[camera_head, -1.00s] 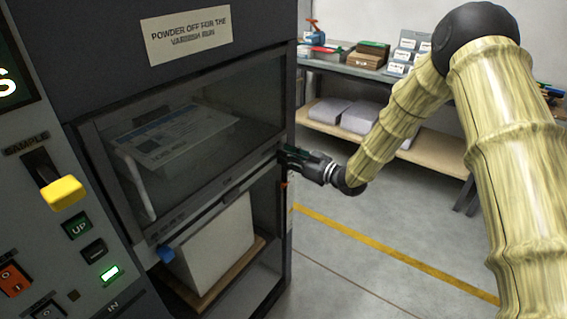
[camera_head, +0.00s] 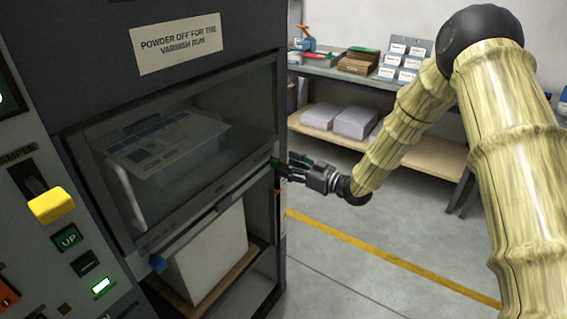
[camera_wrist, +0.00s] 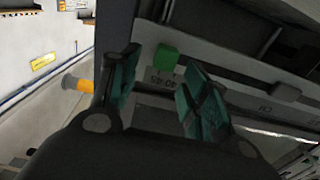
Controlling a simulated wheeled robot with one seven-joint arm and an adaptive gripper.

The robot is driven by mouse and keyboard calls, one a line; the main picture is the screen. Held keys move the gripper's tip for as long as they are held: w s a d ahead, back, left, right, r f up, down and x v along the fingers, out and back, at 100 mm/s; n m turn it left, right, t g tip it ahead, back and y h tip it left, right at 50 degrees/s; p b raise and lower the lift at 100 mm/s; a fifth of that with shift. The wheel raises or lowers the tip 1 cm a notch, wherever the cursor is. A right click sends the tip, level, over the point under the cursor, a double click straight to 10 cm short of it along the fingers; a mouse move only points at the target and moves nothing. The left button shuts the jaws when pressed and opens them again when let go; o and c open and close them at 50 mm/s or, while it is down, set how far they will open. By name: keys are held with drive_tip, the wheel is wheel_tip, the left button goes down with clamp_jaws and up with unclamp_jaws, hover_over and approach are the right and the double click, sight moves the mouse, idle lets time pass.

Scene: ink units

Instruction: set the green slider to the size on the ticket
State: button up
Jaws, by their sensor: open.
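The green slider (camera_wrist: 166,56) shows as a small block on a dark rail in the wrist view. Printed numbers (camera_wrist: 160,80), seemingly 40 and 45, are beside it. My gripper (camera_wrist: 160,88) is open, its teal-padded fingers apart, with the slider seen in the gap between them; I cannot tell whether they touch it. In the head view my gripper (camera_head: 281,167) is at the right end of the bar under the machine's window, and the slider is not distinguishable there. I cannot identify the ticket; a printed sheet (camera_head: 165,143) lies behind the window.
A grey block (camera_wrist: 286,91) sits further along the rail. An orange-yellow knob (camera_wrist: 83,85) sticks out at left in the wrist view. A control panel with a yellow lever (camera_head: 52,205) is at left. A bench (camera_head: 400,148) stands behind; the floor between is clear.

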drive_tip(key=v, duration=0.8)
drive_tip(key=shift+d, duration=0.25)
drive_tip(key=shift+s, duration=0.15)
drive_tip(key=s+d+f+m+g+h, duration=0.1)
drive_tip(key=s+f+m+h, duration=0.2)
drive_tip(key=s+f, duration=0.45)
drive_tip(key=s+d+f+m+g+h, duration=0.1)
drive_tip(key=s+f+m+h, duration=0.2)
drive_tip(key=f, duration=0.7)
drive_tip(key=s+d+f+m+g+h, duration=0.1)
drive_tip(key=s+f+m+h, duration=0.15)
drive_tip(key=s+f, duration=0.55)
drive_tip(key=s+d+f+m+g+h, duration=0.1)
drive_tip(key=s+d+f+g+h, duration=0.1)
drive_tip(key=s, duration=0.8)
drive_tip(key=s+d+f+g+h, duration=0.2)
drive_tip(key=s+f+g, duration=0.1)
drive_tip(key=s, duration=0.7)
drive_tip(key=s+d+f+m+g+h, duration=0.1)
drive_tip(key=s+f, duration=0.4)
drive_tip(key=s, duration=0.5)
drive_tip(key=shift+s+d+m+g+h, duration=0.35)
drive_tip(key=shift+d+g+h, duration=0.2)
drive_tip(key=shift+d+g, duration=0.35)
drive_tip(key=shift+w+f, duration=0.1)
drive_tip(key=shift+f, duration=0.05)
